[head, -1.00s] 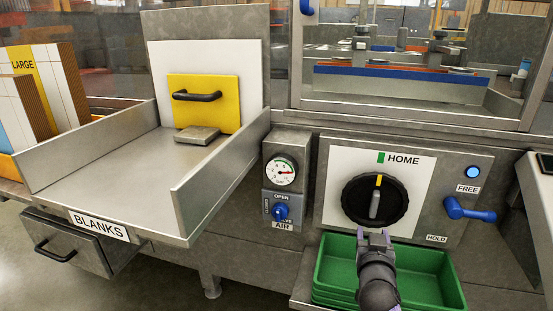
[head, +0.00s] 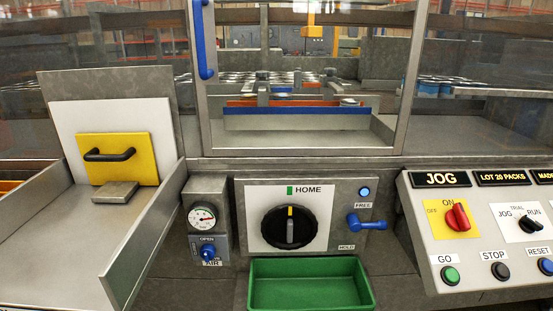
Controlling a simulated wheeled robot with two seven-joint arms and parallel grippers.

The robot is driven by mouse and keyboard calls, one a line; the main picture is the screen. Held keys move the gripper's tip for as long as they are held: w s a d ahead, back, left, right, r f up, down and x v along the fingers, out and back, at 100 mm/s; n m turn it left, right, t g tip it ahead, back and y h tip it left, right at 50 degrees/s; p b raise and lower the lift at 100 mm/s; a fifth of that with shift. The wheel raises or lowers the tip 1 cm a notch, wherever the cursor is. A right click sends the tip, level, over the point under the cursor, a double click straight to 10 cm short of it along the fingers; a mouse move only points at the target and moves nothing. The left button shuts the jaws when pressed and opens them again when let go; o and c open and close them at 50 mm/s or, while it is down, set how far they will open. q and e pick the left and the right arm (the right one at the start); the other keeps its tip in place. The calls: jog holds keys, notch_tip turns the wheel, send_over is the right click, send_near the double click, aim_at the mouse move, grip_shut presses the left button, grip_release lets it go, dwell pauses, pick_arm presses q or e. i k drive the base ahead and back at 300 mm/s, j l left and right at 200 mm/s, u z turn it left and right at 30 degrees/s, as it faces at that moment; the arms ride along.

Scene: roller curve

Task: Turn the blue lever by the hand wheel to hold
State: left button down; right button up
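The blue lever (head: 366,223) is on the grey panel to the right of the hand wheel. A blue lamp (head: 365,191) is lit above FREE. The black hand wheel (head: 290,228) has a grey handle, and its yellow mark points up near the green HOME mark (head: 290,190). Neither of my grippers is in the head view.
A green bin (head: 310,285) sits below the wheel. An air valve with a gauge (head: 202,217) is to the left, beside the metal blanks tray (head: 150,245). A sloped control panel (head: 490,245) juts out on the right. A glazed guard with a blue handle (head: 202,40) is above.

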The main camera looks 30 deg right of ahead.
aim_at(355, 226)
jog(key=z, duration=1.6)
